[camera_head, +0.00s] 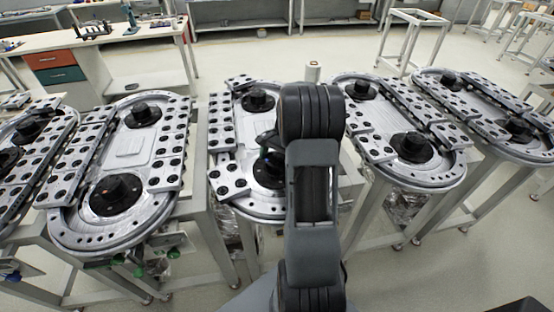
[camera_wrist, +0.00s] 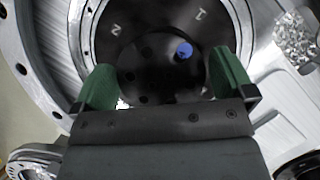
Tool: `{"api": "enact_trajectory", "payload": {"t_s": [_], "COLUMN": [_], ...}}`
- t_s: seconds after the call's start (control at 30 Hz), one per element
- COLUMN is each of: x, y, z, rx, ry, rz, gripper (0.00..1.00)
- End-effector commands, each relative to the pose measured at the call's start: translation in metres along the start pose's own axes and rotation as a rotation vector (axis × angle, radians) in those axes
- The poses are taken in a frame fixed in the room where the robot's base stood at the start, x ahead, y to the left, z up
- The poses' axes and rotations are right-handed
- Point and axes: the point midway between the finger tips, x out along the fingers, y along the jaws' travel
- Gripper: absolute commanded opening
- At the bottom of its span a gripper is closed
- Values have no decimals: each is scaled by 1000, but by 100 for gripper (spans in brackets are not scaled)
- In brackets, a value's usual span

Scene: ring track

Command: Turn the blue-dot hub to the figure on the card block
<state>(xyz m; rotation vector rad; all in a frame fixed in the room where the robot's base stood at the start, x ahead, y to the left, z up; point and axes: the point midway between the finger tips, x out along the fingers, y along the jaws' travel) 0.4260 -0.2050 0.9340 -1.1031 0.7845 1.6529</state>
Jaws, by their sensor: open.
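In the wrist view a black round hub (camera_wrist: 150,62) sits inside a silver ring, with a blue dot (camera_wrist: 183,50) right of its middle. Two pale figures (camera_wrist: 113,29) show on the dark face beyond it, upside down or turned; I cannot read them surely. My gripper (camera_wrist: 165,80) is open, its green fingertips apart on the left and right of the hub. I cannot tell whether they touch it. In the head view my arm partly covers the hub (camera_head: 267,174) at the near end of the middle track. I cannot make out a card block.
A track with two black hubs stands on the left (camera_head: 130,150), and others on the right (camera_head: 395,130). A small pale cylinder (camera_head: 313,71) stands behind my arm. A bench with drawers (camera_head: 55,67) is at the back left. Gaps of floor separate the stands.

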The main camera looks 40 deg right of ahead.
Motion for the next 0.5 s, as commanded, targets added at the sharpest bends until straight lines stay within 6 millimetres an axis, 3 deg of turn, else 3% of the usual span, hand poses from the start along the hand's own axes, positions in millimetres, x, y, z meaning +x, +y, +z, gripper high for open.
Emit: {"api": "enact_trajectory", "payload": {"t_s": [0.37, 0.5], "x": [3, 3], "y": [0, 0], "z": [0, 0], "rx": [0, 0], "ry": [1, 1], "rz": [0, 0], "gripper": [99, 86]}}
